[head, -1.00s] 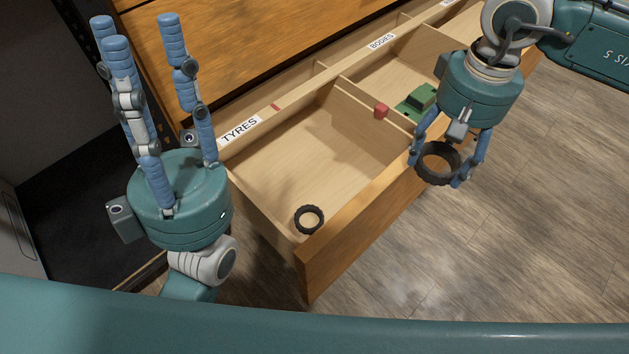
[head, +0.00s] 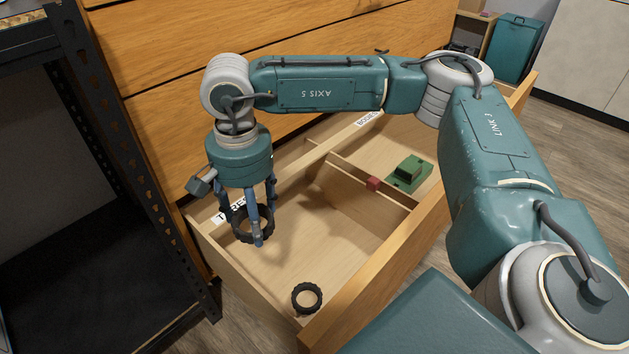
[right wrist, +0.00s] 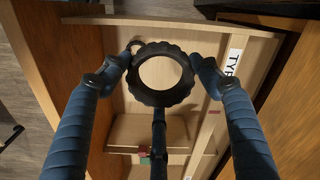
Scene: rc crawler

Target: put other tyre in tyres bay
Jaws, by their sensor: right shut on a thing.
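My right gripper (head: 252,228) is shut on a black knobbly tyre (head: 240,231). It holds the tyre over the tyres bay (head: 330,240), near the partly hidden TYRES label. In the right wrist view the held tyre (right wrist: 161,74) sits between the fingers of my right gripper (right wrist: 160,72), with the bay behind it. The other black tyre (head: 307,298) lies flat on the bay floor in the near corner. In the right wrist view it is mostly hidden behind the held tyre. My left gripper is not in view now.
A bay labelled BODIES holds a green body part (head: 409,173). A small red block (head: 374,183) sits at the divider. The drawer's front wall (head: 400,240) stands at the right. A dark metal shelf (head: 60,270) stands left of the drawer.

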